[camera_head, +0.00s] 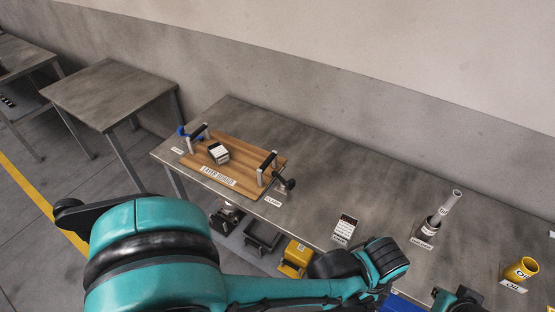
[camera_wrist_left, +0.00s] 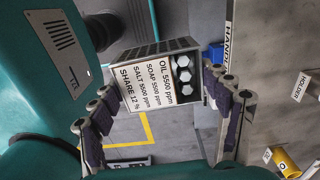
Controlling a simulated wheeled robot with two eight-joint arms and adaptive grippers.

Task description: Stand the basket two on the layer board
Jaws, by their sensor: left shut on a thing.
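The layer board (camera_head: 232,182) is a brown wooden plate with a white name label, lying on the grey bench. A small black-and-white basket (camera_head: 218,152) stands on it between two upright handles. In the left wrist view my left gripper (camera_wrist_left: 163,98) is shut on a grey box-like basket (camera_wrist_left: 152,75), with a finger on each side. It has a white label of ppm values and several pale hexagons. Whether it is marked two I cannot read. I cannot make it out in the head view. My right gripper (camera_head: 458,300) is at the bottom edge, its fingers unclear.
The bench also carries a white printed card (camera_head: 346,227), a grey tube in a holder (camera_head: 440,212) and a yellow oil cup (camera_head: 521,269). Black bins and a yellow bin (camera_head: 295,258) are under its front edge. Blue and black clamp knobs stick out beside the board.

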